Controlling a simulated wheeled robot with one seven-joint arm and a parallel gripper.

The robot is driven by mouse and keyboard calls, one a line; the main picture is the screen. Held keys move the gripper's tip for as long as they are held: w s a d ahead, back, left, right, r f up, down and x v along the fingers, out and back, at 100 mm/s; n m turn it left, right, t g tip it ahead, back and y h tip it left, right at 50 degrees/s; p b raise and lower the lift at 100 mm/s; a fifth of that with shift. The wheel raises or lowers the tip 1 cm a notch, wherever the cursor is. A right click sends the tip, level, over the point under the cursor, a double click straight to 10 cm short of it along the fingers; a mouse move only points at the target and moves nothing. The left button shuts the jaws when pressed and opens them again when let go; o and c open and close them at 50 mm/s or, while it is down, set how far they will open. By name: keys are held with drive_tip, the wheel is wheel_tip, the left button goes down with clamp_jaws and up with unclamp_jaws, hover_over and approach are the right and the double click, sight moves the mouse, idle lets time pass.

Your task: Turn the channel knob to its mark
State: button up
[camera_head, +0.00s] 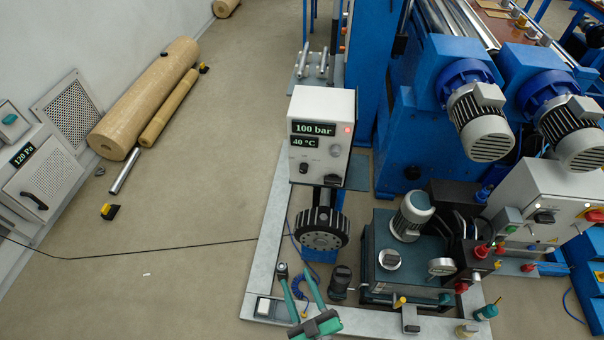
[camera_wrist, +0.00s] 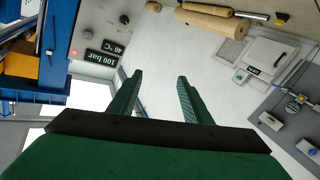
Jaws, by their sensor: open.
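A white control box (camera_head: 320,117) stands in the middle of the head view. It has a 100 bar display (camera_head: 314,129), a 40 °C display (camera_head: 304,142) and a red light. A dark knob (camera_head: 303,167) sits low on its left face, with another small knob at its right. No label shows which is the channel knob, and no mark is legible. The box appears upside down at the upper left of the wrist view, with a dark knob (camera_wrist: 124,19). My gripper (camera_head: 295,271) is open and empty, below and in front of the box, apart from the knobs.
A black ribbed wheel (camera_head: 322,229) sits under the box. A dark pump unit (camera_head: 400,265) with a silver knob and gauge is at the right, beside blue machinery with motors. A thin cable crosses the floor at left.

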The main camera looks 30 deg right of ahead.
drive_tip(key=w+d+f+m+h, duration=0.2)
drive_tip(key=w+d+h, duration=0.3)
drive_tip(key=w+d, duration=0.9)
drive_tip(key=m+g+h, duration=0.3)
drive_tip(key=m, duration=0.1)
approach(303, 172)
drive_tip(key=shift+x, duration=4.6)
drive_tip(key=shift+d, duration=0.1)
drive_tip(key=c, duration=1.1)
